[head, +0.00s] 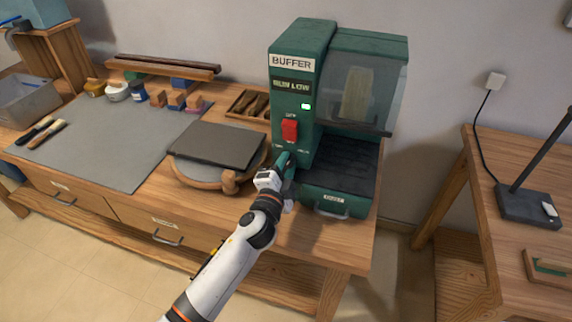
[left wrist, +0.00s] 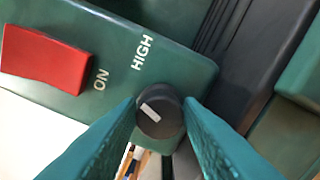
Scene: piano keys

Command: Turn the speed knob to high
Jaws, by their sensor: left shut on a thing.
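The green buffer machine (head: 297,60) stands on the wooden bench, its display reading partly as "LOW". In the left wrist view, the black round speed knob (left wrist: 162,122) carries a white pointer mark on its upper-left part, lying at a slant. The word HIGH (left wrist: 142,52) is printed on the panel above and left of the knob. My left gripper (head: 284,162) is at the machine's front panel; in the wrist view its teal fingers (left wrist: 160,112) are shut on the knob from both sides. The gripper hides the knob in the head view. My right gripper is not in view.
A red switch (head: 289,130) sits on the panel above my gripper, with a lit green lamp (head: 305,106) higher up. A dark slab on a round turntable (head: 185,175) stands close left. A green drawer (head: 335,205) is just right of my gripper.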

